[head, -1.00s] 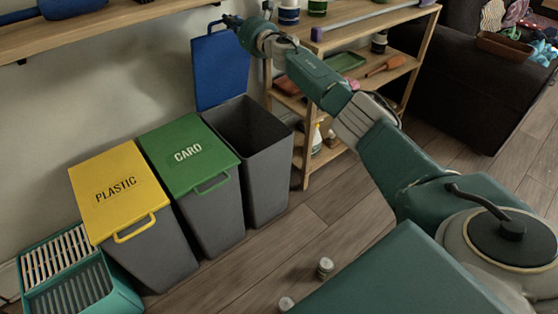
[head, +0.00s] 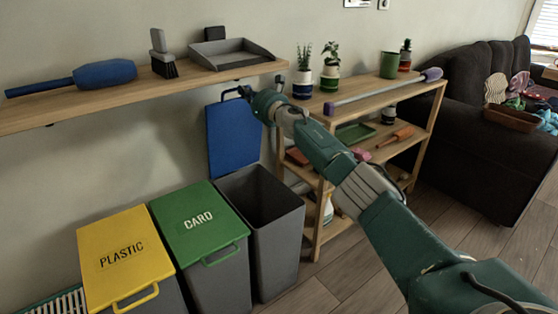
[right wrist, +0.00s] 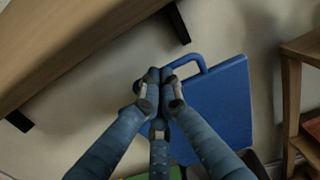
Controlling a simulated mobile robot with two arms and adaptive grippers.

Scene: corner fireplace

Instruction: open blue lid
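The blue lid (head: 232,138) stands upright and open against the wall, behind the open grey bin (head: 258,225). In the right wrist view the lid (right wrist: 215,105) fills the middle right, and its handle (right wrist: 187,63) shows at the top edge. My right gripper (head: 246,93) is at the top of the lid, by the handle. In the right wrist view its fingertips (right wrist: 160,77) are drawn together and cover one end of the handle. Whether the handle is between them cannot be seen. My left gripper is not in view.
A wall shelf (head: 140,92) with brushes and a dustpan runs just above the lid. Bins with a green lid (head: 198,222) and a yellow lid (head: 123,255) stand left of the grey bin. A wooden rack (head: 316,215) stands close on the right.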

